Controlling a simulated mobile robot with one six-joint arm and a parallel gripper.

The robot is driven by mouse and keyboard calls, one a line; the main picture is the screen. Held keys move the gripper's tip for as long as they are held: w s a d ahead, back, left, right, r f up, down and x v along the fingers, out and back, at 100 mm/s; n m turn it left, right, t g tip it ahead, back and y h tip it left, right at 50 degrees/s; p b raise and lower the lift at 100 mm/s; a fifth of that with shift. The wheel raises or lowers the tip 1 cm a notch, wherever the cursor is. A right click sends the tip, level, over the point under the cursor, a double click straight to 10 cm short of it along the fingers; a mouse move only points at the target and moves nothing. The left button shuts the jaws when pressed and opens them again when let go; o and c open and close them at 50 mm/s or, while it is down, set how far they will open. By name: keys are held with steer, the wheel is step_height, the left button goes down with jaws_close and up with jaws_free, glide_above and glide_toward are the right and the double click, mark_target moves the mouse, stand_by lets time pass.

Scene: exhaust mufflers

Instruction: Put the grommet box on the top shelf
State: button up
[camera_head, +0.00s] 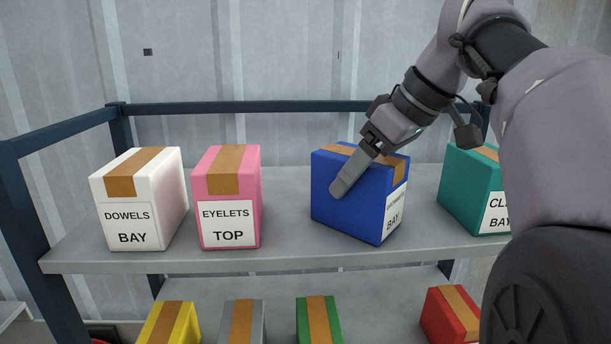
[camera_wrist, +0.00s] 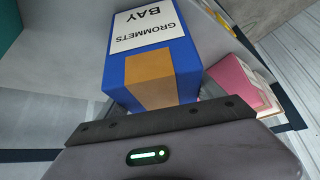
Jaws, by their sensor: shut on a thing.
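The grommet box is the blue box (camera_head: 340,205) with a tan tape strip, over the upper shelf board (camera_head: 285,252) in the head view. Its white label, turned to the right, reads GROMMETS BAY in the wrist view (camera_wrist: 152,75). My gripper (camera_head: 352,174) comes down from the upper right and is shut on the blue box, with one finger lying along its near face. The other finger is hidden. The box stands turned at an angle. I cannot tell whether its underside touches the board.
A white DOWELS box (camera_head: 138,200) and a pink EYELETS box (camera_head: 227,200) stand left of the blue box. A teal box (camera_head: 466,188) stands to its right, partly behind my arm. Below are yellow, grey, green and red boxes (camera_head: 452,315). A dark rail (camera_head: 250,107) runs behind.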

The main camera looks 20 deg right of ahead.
steer(key=o, duration=2)
steer(key=d, duration=0.2)
steer(key=shift+w+d, duration=0.25)
steer(key=shift+d, duration=0.05)
steer(key=shift+s+a+r, duration=0.15)
steer(key=shift+s+a, duration=0.4)
steer(key=shift+s, duration=0.2)
steer(key=shift+w+a+r, duration=0.1)
steer(key=shift+w, duration=0.15)
steer(key=d+r, duration=0.1)
steer(key=r+p, duration=0.1)
steer(key=shift+s+d+r, duration=0.3)
steer(key=shift+s+d, duration=0.05)
steer(key=shift+s, duration=0.05)
steer(key=shift+s+p+v, duration=0.2)
steer(key=shift+p+v, duration=0.1)
steer(key=shift+v, duration=1.9)
steer(key=shift+s+p+v, duration=0.2)
steer(key=shift+p+v, duration=0.05)
steer(key=shift+v, duration=1.9)
